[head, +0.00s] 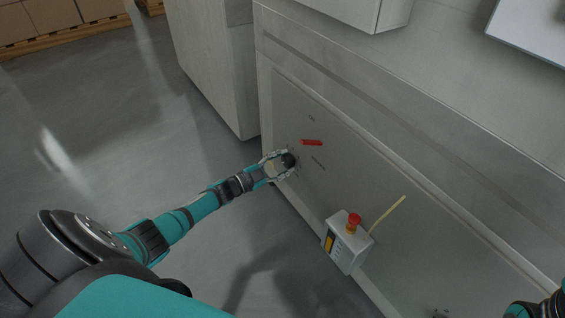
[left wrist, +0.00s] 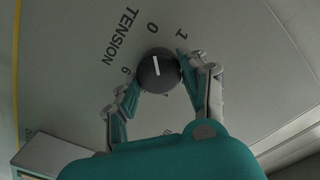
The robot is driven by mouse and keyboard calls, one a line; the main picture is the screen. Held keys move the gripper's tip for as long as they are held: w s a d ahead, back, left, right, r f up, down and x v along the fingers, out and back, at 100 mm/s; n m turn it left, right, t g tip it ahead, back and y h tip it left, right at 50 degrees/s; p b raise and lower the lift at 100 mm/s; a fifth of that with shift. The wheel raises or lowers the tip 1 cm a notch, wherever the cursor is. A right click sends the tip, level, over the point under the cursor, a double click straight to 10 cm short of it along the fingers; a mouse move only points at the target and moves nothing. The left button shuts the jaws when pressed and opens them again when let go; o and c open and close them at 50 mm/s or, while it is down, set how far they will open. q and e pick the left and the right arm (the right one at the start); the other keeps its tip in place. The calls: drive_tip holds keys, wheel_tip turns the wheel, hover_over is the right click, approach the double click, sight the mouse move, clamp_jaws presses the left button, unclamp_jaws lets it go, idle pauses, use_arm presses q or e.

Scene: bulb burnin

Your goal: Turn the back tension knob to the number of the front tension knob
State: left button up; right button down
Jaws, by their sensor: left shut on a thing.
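The back tension knob (head: 288,160) is a round black knob on the grey panel, at the far end in the head view. In the left wrist view the knob (left wrist: 159,71) has a white pointer line aimed about at the 0, with a 1 to the right and what reads as a 6 or 9 to the left, next to the word TENSION. My left gripper (head: 285,163) is shut on this knob, one finger on each side. A small dark part at the bottom edge of the head view may be the front knob; its number cannot be read.
A red handle (head: 311,142) sits on the panel just beyond the knob. A grey control box (head: 346,243) with a red button (head: 354,219) and a pale yellow rod (head: 387,215) stick out nearer me. Open floor (head: 110,130) lies left of the panel.

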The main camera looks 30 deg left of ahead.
idle(0.4)
use_arm(q)
drive_tip(key=o, duration=1.2)
drive_tip(key=shift+s, duration=0.1)
drive_tip(key=v, duration=1.2)
drive_tip(key=shift+a+f, duration=0.1)
